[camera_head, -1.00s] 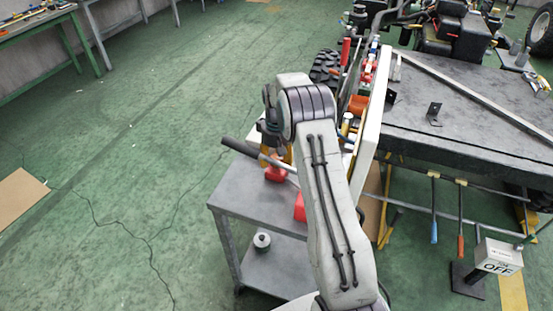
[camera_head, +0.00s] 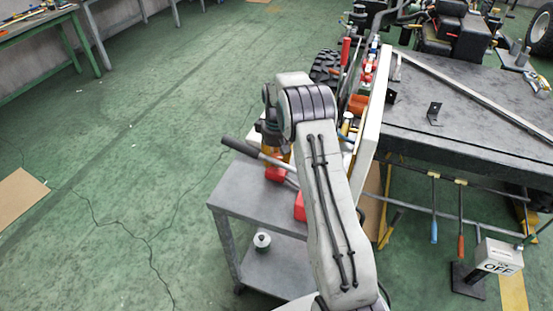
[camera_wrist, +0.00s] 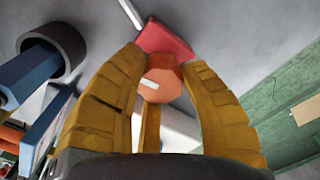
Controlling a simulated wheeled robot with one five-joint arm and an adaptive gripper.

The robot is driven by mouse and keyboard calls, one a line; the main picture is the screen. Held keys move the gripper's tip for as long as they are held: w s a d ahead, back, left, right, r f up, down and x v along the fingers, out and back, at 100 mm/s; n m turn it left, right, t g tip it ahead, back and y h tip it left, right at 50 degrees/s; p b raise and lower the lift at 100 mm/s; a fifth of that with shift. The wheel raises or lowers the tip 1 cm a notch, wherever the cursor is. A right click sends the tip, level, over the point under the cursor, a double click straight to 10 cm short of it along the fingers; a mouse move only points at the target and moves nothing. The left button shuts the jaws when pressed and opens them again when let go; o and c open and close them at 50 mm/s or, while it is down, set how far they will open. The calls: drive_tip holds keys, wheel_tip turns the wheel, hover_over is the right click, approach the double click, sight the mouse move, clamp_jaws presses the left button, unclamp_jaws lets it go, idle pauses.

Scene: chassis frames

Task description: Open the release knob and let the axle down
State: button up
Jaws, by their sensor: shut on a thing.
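An orange-red faceted knob (camera_wrist: 163,72) with a white mark on its face sits between the yellow fingers of my gripper (camera_wrist: 162,62) in the wrist view. The fingers are shut on it from both sides. A larger red part (camera_wrist: 165,40) shows just behind the knob. In the head view a red part (camera_head: 276,174) stands on the grey cart top, below my gripper. My arm hides most of the knob and fingers there. I cannot make out the axle in either view.
A bar with a dark grip (camera_head: 240,149) slants close beside my wrist. The grey cart (camera_head: 235,195) has a lower shelf with a small round object (camera_head: 262,240). A pale upright panel (camera_head: 373,125) and a dark workbench (camera_head: 470,110) stand to the right. Green floor is open to the left.

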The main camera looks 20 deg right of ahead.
sight(277, 157)
drive_tip(key=n, duration=0.5)
drive_tip(key=shift+s+f+b, duration=0.1)
drive_tip(key=shift+b, duration=0.3)
drive_tip(key=n, duration=0.5)
drive_tip(key=shift+n, duration=0.3)
drive_tip(key=o, duration=1.2)
wheel_tip(277, 157, up, 12)
idle(0.6)
